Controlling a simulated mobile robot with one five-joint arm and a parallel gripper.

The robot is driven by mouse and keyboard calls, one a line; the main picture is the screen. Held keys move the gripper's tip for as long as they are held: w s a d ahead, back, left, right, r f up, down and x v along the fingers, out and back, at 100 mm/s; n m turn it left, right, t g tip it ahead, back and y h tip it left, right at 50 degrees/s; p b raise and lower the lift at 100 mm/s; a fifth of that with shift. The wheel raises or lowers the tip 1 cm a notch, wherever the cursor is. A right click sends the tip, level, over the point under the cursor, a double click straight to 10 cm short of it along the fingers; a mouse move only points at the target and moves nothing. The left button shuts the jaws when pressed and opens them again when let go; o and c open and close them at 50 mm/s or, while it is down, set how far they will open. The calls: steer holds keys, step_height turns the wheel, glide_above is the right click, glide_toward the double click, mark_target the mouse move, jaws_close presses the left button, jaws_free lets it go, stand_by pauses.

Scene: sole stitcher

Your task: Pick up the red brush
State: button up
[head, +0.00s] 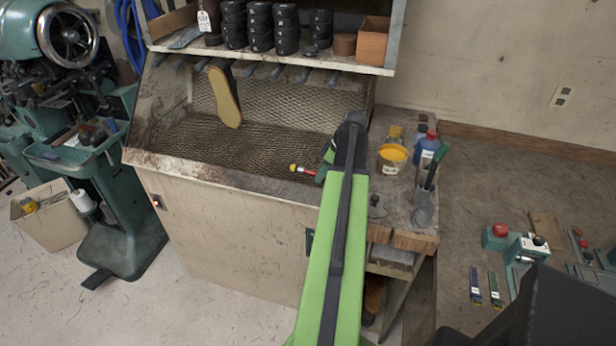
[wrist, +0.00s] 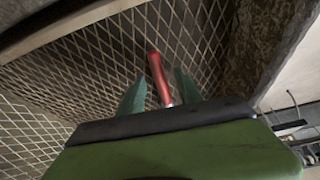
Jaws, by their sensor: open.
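The red brush (head: 306,171) lies at the front right edge of the mesh-floored bench bay, and its yellowish end points left in the head view. In the wrist view its red handle (wrist: 157,72) shows between my two green fingers, with a pale metal part nearer my gripper. My gripper (head: 323,172) is at the brush's right end, partly hidden by my arm. It also shows in the wrist view (wrist: 159,92), open, with a finger on each side of the brush and gaps visible. The brush's near end is hidden behind my gripper.
The bench's mesh bay (head: 250,146) has a raised front rim, and a shoe sole (head: 224,97) hangs there. A shelf (head: 290,60) with black rolls overhangs it. A yellow tub (head: 392,158), a blue bottle (head: 427,147) and a tool cup (head: 424,208) stand close on the right.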

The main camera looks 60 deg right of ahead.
jaws_close()
steer(key=shift+r, duration=0.15)
